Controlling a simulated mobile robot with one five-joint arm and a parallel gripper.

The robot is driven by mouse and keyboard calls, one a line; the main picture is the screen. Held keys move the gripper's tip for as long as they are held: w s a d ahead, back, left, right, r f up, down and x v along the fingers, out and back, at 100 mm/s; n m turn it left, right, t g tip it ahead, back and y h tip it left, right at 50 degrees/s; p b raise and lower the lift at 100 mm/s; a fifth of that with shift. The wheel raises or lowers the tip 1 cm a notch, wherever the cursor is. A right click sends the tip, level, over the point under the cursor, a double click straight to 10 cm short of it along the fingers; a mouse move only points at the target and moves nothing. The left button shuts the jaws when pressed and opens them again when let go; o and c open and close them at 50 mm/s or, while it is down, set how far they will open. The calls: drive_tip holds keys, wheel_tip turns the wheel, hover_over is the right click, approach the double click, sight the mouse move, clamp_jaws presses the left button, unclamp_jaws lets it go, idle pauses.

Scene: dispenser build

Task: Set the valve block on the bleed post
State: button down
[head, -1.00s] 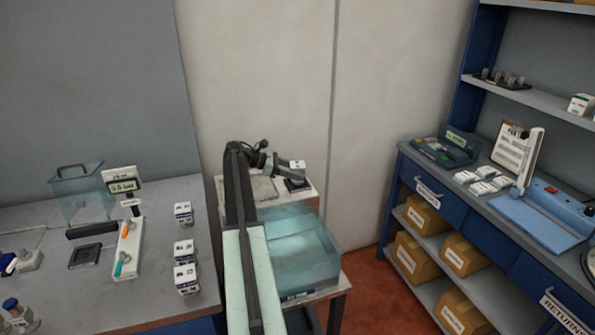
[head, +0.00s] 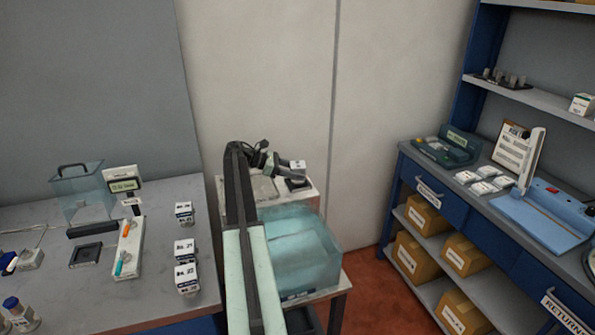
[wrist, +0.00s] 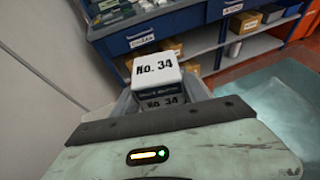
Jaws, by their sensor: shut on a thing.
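A white valve block marked "No. 34" (wrist: 156,70) is between the fingers of my gripper (wrist: 160,98) in the wrist view, its lettered top facing the camera. In the head view my gripper (head: 288,173) is shut on this block (head: 298,165) over the small stand beyond the water tank. A dark square base (head: 298,184) shows just under the block. I cannot tell whether the block touches it. The bleed post cannot be made out clearly; the block and gripper may hide it.
A clear tank of water (head: 300,255) stands in front of the small stand (head: 312,190). Several more white blocks (head: 185,250) stand on the left bench (head: 150,300). A shelf unit with a blue tray (head: 540,225) is at right. A pale wall is close behind my gripper.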

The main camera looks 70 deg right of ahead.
drive_tip(key=shift+f+b, duration=0.45)
drive_tip(key=shift+f, duration=0.05)
drive_tip(key=c, duration=0.9)
unclamp_jaws()
drive_tip(key=shift+p+v, duration=0.8)
drive_tip(key=shift+v, duration=0.95)
drive_tip(key=shift+p+v, duration=1.35)
drive_tip(key=shift+v, duration=2.4)
drive_tip(key=shift+r, duration=0.1)
